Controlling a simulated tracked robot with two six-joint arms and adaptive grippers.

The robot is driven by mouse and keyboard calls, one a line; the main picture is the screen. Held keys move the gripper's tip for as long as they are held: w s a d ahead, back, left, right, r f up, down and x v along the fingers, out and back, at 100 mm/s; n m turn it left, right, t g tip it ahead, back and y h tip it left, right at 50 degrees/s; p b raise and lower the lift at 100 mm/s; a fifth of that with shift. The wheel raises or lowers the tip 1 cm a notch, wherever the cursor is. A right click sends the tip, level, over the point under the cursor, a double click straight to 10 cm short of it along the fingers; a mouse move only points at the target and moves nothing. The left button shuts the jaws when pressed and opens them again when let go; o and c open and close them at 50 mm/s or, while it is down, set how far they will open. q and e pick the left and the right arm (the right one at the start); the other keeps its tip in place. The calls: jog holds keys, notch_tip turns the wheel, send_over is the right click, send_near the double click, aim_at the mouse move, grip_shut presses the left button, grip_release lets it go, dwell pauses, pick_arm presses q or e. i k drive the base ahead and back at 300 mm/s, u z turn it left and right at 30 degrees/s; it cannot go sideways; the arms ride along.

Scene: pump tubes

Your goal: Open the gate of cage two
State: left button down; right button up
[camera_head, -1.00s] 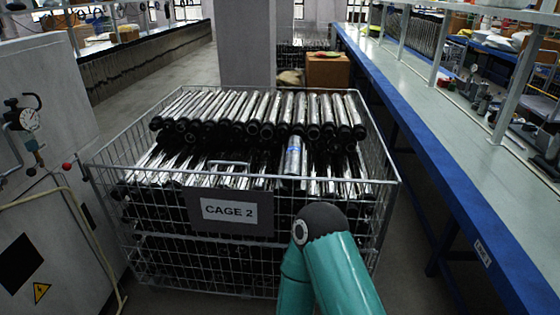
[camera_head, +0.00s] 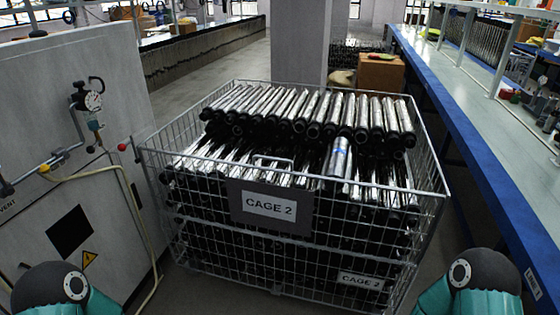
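Cage 2 (camera_head: 292,248) is a wire-mesh cage in the middle of the view, filled with stacked shiny metal tubes (camera_head: 300,110) with dark ends. Its front gate (camera_head: 228,222) looks upright and closed. A dark plate with a white "CAGE 2" label (camera_head: 270,207) hangs on the gate, with a small wire handle (camera_head: 272,161) above it. A second "CAGE 2" label (camera_head: 360,280) sits low on the right of the front. Teal parts of my two arms show at the bottom left and bottom right corners. Neither gripper is in view.
A grey cabinet (camera_head: 40,120) with a gauge (camera_head: 92,101) and hoses stands close on the left. A long blue-edged bench (camera_head: 470,125) runs along the right. A pillar (camera_head: 299,40) and a cardboard box (camera_head: 381,73) are behind the cage.

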aim_at(274, 208)
jog(key=z, duration=0.05)
jog(key=i, duration=1)
jog(key=u, duration=0.05)
